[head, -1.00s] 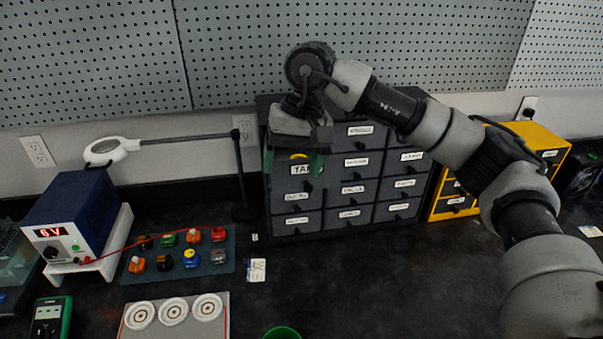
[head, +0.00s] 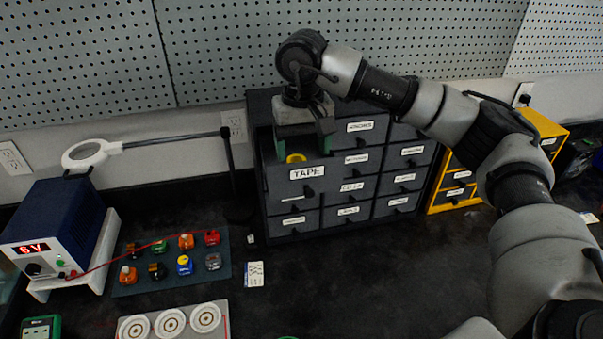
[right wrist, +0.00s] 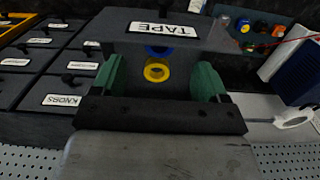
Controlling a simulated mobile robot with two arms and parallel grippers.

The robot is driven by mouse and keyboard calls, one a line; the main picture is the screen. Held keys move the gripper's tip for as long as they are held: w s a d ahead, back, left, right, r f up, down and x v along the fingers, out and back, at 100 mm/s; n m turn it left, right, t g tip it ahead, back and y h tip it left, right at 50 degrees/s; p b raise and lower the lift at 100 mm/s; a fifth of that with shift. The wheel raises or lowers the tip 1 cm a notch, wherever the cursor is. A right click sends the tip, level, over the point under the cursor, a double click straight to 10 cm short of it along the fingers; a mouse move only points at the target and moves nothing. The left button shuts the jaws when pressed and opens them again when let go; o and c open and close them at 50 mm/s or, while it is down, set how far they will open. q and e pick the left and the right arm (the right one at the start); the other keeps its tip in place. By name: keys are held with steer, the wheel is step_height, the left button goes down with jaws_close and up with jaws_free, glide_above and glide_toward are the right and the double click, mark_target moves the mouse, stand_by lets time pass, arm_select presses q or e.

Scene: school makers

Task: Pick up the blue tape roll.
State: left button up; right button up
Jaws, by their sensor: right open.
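The blue tape roll (right wrist: 158,50) lies in the open drawer labelled TAPE (head: 307,174), close behind its front panel. In the right wrist view it is partly hidden by that panel; in the head view it is hidden. A yellow tape roll (right wrist: 157,73) lies beside it and also shows in the head view (head: 296,158). My right gripper (right wrist: 156,80) points down over the drawer, its green fingers wide apart on either side of the yellow roll in the picture. It is open and empty. How deep the fingertips reach is hard to tell. My left gripper is not in view.
The grey drawer cabinet (head: 350,226) has several other shut drawers. A yellow cabinet (head: 549,129) stands to its right. A power supply (head: 58,222), a magnifier lamp (head: 92,153) and a mat with several components (head: 208,281) are on the left. The bench before the cabinet is clear.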

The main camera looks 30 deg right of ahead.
steer(key=shift+f, duration=0.7)
steer(key=f+p, duration=0.1)
steer(key=f, duration=0.1)
steer(key=f+p, duration=0.1)
steer(key=f, duration=0.1)
steer(key=shift+w+d+f+p, duration=0.1)
steer(key=shift+w+f+p, duration=0.1)
steer(key=shift+f+p, duration=0.1)
steer(key=shift+f, duration=0.3)
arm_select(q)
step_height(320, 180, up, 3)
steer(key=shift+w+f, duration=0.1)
arm_select(e)
steer(key=shift+c, duration=0.3)
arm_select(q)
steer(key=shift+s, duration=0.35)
arm_select(e)
steer(key=c, duration=0.9)
